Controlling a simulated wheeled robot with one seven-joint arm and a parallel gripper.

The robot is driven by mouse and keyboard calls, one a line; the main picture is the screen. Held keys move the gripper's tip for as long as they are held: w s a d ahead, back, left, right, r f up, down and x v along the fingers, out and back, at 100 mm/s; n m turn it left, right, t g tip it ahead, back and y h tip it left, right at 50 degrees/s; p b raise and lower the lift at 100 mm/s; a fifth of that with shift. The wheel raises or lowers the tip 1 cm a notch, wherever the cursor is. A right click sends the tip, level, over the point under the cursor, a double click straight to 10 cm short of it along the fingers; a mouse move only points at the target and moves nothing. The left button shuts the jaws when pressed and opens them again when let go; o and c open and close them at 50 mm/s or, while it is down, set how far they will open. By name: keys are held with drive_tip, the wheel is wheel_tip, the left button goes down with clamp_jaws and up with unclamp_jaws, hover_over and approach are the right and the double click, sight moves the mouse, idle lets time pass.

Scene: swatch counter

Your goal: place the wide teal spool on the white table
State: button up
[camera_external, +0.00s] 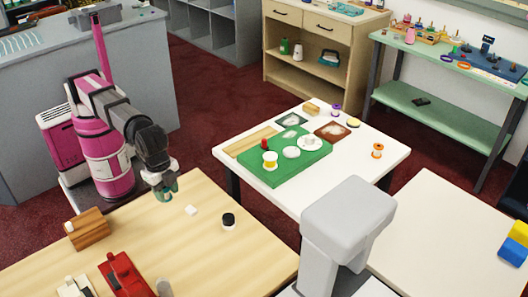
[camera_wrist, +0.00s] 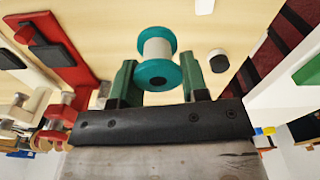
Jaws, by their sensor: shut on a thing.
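The wide teal spool (camera_wrist: 157,58) has teal flanges and a pale wound middle. My gripper (camera_wrist: 159,72) is shut on it, with a dark green finger on each side. In the external view my gripper (camera_external: 165,187) is low over the far part of the wooden table (camera_external: 130,235), with a bit of teal showing at its tips. I cannot tell whether the spool clears the wood. The white table (camera_external: 375,162) stands to the right of my gripper, across a gap. It shows at the right edge of the wrist view (camera_wrist: 275,95).
The white table holds a green board (camera_external: 290,173) with spools and white discs, a brown tray (camera_external: 332,132) and an orange spool (camera_external: 377,150). Its front right is bare. A black-topped cylinder (camera_external: 228,221), a white block (camera_external: 191,210) and a wooden block (camera_external: 87,229) are near my gripper.

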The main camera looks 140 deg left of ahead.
drive_tip(key=shift+w+d+f, duration=0.15)
drive_tip(key=shift+d, duration=0.15)
hover_over(152, 251)
drive_tip(key=shift+t, duration=0.3)
wheel_tip(152, 251, down, 7)
drive_tip(key=shift+d+r, duration=0.1)
drive_tip(key=shift+r, duration=0.05)
drive_tip(key=shift+f, duration=1.95)
drive_tip(key=shift+f, duration=0.15)
drive_tip(key=o, duration=1.1)
drive_tip(key=r, duration=0.4)
drive_tip(key=s+r, duration=0.1)
drive_tip(key=r, duration=0.6)
drive_tip(key=shift+s+d+r, duration=0.15)
drive_tip(key=shift+s+r, duration=0.1)
drive_tip(key=shift+r, duration=0.1)
drive_tip(key=shift+o, duration=0.7)
drive_tip(key=shift+r, duration=0.3)
